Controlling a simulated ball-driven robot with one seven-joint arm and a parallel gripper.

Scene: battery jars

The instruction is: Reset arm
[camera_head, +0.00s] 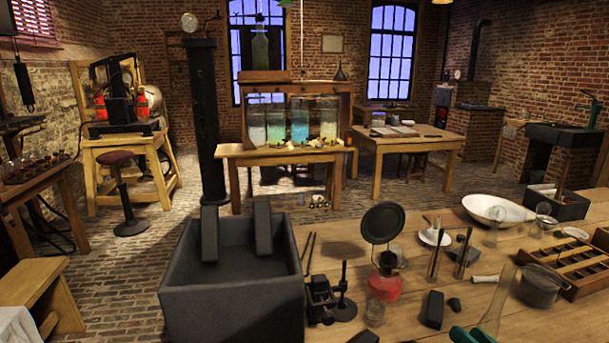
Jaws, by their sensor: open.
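My gripper (236,208) shows at the lower left as a large dark grey block with two dark upright fingers. The fingers stand well apart and nothing shows between them. It is beside the left end of the wooden worktable (520,255), left of the tools there. The rest of my arm is not clearly visible.
A bench with several glass jars (302,120) stands farther back. Brick floor (120,270) lies clear to the left.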

